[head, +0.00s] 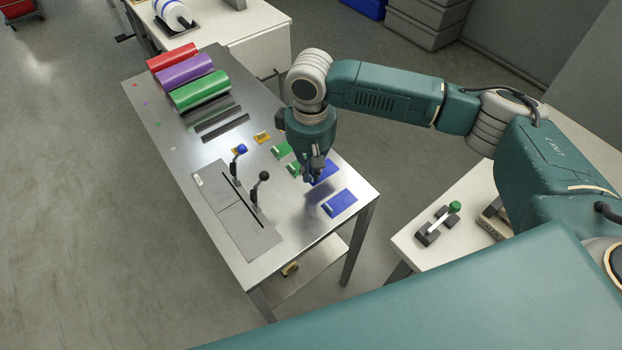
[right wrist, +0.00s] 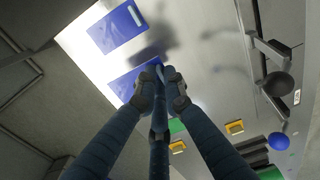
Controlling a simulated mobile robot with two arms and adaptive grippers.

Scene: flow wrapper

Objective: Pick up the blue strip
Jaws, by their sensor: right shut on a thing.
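Two flat blue strips lie at the right side of the steel table in the head view, one nearer the front (head: 339,204) and one partly hidden behind my right gripper (head: 325,172). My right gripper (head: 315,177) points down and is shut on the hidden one. In the right wrist view my fingertips (right wrist: 162,76) are closed together at the edge of that blue strip (right wrist: 128,82). The other blue strip (right wrist: 117,29) lies apart, above it in the picture. I cannot tell whether the held strip is clear of the table. My left gripper is not in view.
Red, purple and green rolls (head: 200,90) lie at the table's far end.

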